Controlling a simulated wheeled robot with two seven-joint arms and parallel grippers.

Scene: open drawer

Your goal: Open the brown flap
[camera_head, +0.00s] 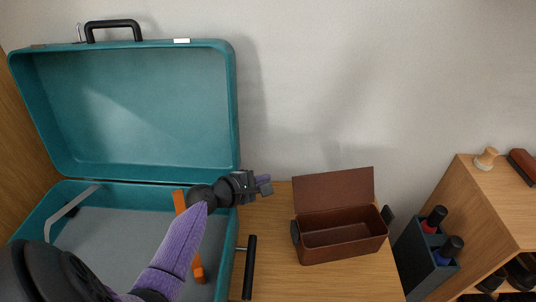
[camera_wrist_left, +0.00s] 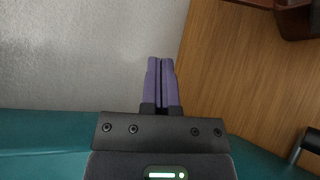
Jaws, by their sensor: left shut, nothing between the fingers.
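The brown flap (camera_head: 333,190) is the raised lid of a small brown box (camera_head: 343,246) on the wooden table in the head view. The flap stands up at the back of the box, and the box's inside shows empty. In the left wrist view, part of the brown box (camera_wrist_left: 297,20) shows at the top right corner. My left gripper (camera_head: 265,184) is shut and empty, to the left of the flap and apart from it. Its purple fingers (camera_wrist_left: 160,82) lie together in the left wrist view. My right gripper is not in view.
An open teal suitcase (camera_head: 236,130) stands at the left, with an orange bar (camera_head: 197,270) inside, partly behind my left arm. A black handle (camera_head: 250,267) sits at its right side. A dark holder with bottles (camera_head: 428,250) and a wooden cabinet (camera_head: 490,205) are at the right.

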